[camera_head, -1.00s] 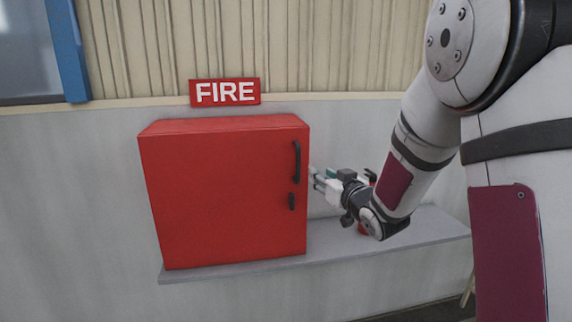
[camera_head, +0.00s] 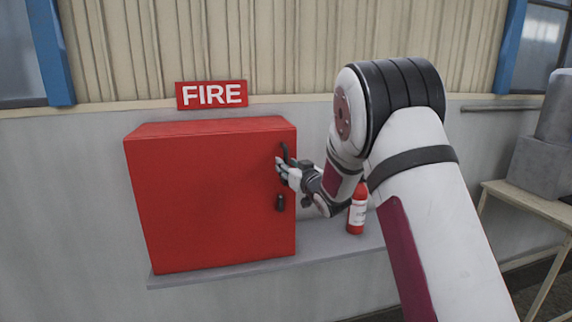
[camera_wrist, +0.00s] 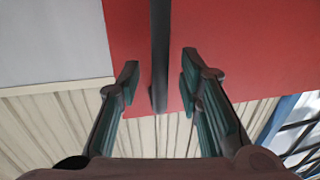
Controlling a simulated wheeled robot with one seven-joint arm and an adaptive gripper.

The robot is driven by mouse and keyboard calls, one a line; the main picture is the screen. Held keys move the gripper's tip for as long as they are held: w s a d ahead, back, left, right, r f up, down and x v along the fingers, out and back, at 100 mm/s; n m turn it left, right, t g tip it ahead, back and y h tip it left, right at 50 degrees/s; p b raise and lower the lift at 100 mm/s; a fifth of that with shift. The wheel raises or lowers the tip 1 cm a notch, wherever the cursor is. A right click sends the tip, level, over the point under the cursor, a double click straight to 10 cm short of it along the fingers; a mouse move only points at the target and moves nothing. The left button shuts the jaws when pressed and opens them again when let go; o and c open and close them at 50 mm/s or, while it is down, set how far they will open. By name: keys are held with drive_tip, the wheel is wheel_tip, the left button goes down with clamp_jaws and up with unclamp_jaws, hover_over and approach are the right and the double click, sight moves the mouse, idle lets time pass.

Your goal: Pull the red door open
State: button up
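The red door (camera_head: 215,200) is the front of a red cabinet and looks shut. It has a long dark upright handle (camera_head: 285,153) near its right edge and a small dark latch (camera_head: 280,203) below. My gripper (camera_head: 280,170) is at the long handle and hides part of it. In the wrist view my gripper (camera_wrist: 158,85) is open, with one finger on each side of the dark handle bar (camera_wrist: 160,50). Gaps show between the bar and both fingers. The red door face (camera_wrist: 240,45) lies behind them.
The cabinet stands on a grey ledge (camera_head: 225,270) against the wall. A red fire extinguisher (camera_head: 357,212) stands on the ledge right of the cabinet, close to my arm. A FIRE sign (camera_head: 212,95) is above. A table with grey blocks (camera_head: 540,165) is at the far right.

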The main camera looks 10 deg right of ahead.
drive_tip(key=shift+w+a, duration=0.15)
drive_tip(key=shift+w, duration=0.7)
clamp_jaws()
